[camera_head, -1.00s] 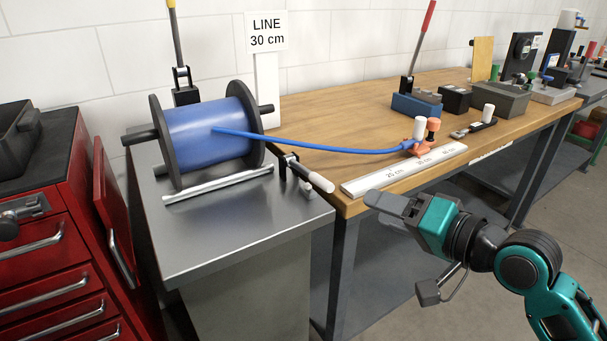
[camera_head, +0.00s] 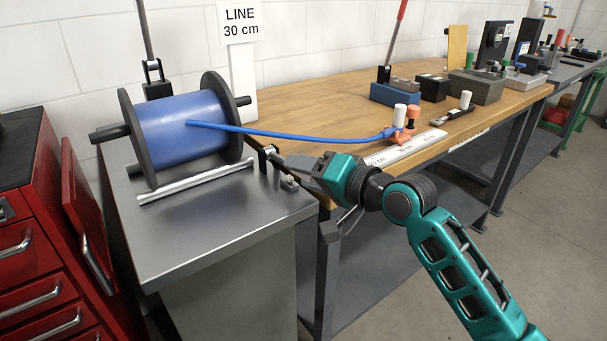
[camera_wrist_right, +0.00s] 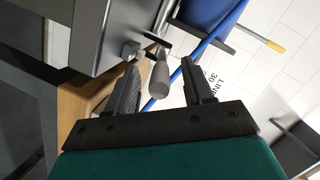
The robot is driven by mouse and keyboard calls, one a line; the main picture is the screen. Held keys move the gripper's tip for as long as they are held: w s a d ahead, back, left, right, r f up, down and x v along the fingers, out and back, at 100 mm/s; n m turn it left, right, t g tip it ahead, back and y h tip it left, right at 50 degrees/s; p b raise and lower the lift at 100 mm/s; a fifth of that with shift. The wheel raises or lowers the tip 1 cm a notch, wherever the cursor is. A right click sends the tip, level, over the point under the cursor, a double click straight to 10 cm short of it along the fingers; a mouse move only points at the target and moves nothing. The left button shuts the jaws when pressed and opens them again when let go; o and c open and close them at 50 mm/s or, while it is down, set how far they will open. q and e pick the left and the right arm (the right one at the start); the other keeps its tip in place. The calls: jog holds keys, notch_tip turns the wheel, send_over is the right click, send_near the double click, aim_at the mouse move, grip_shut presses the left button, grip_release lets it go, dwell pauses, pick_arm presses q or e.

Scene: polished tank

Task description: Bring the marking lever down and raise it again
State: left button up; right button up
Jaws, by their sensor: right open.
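A short lever with a light grey handle (camera_wrist_right: 159,78) is mounted at the right edge of the steel cabinet; in the head view my gripper mostly covers it, leaving its pivot (camera_head: 269,156) visible. My right gripper (camera_head: 300,170) is open. In the right wrist view its fingers (camera_wrist_right: 158,65) stand either side of the handle, apparently not closed on it. Two other levers stand upright: a red-handled one (camera_head: 398,25) on a blue base, and one behind the spool (camera_head: 144,35), whose yellow grip shows in the wrist view (camera_wrist_right: 274,46). No label names the marking lever. My left gripper is out of view.
A blue cable (camera_head: 290,133) runs from the black-flanged spool (camera_head: 180,130) to an orange clamp (camera_head: 406,134) beside a white ruler (camera_head: 408,147). A sign (camera_head: 239,22) reads LINE 30 cm. A red drawer cabinet (camera_head: 40,240) stands left. The bench (camera_head: 320,112) has clear wood mid-surface.

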jog(key=shift+w+a+f, duration=0.1)
jog(key=shift+w+a, duration=0.2)
jog(key=shift+a, duration=0.05)
grip_shut()
dwell(0.3)
